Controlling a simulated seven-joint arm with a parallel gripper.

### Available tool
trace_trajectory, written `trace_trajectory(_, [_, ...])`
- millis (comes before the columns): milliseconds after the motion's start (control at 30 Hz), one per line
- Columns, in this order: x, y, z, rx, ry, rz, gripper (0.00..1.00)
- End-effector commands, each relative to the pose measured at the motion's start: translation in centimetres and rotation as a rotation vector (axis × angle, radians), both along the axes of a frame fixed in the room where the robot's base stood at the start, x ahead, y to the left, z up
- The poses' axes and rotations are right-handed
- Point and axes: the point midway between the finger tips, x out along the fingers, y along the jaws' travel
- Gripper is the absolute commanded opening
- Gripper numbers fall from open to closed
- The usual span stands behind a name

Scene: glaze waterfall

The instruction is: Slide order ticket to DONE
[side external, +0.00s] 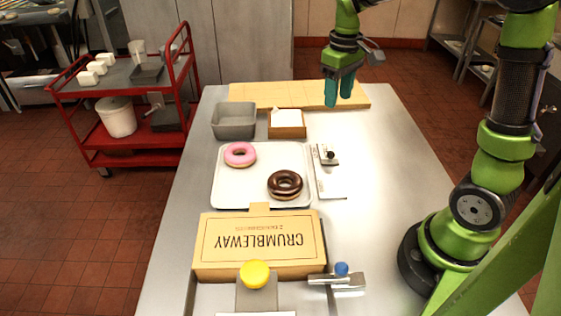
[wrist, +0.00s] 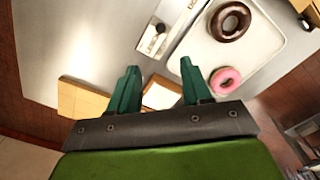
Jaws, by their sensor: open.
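A small pale slider with a black knob (side external: 331,155), seemingly the order ticket, sits at the far end of a narrow white rail strip (side external: 333,188) right of the donut tray. In the wrist view the knob (wrist: 160,28) and the strip (wrist: 178,30) show ahead of the fingers, with partly cut-off lettering near the top edge. My gripper (side external: 338,90) is open and empty, fingers pointing down above the far end of the table, beyond the slider and apart from it. The open fingers also show in the wrist view (wrist: 159,68).
A white tray (side external: 220,190) holds a pink donut (side external: 240,154) and a chocolate donut (side external: 284,184). A grey bin (side external: 233,121), a wooden box of white paper (side external: 287,131) and a cutting board (side external: 275,92) lie behind. A CRUMBLEWAY box (side external: 260,243) lies in front. The table's right side is clear.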

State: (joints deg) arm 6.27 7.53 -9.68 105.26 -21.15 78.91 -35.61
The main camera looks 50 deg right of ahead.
Motion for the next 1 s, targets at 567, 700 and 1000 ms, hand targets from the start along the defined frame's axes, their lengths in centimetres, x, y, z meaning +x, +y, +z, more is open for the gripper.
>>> trace_trajectory(567, [-0.5,0.2,-8.0,0.005,0.016,0.055,0.49])
trace_trajectory(700, [-0.5,0.2,-11.0,0.006,0.015,0.054,0.49])
trace_trajectory(1000, [-0.4,0.2,-15.6,0.005,0.011,0.054,0.49])
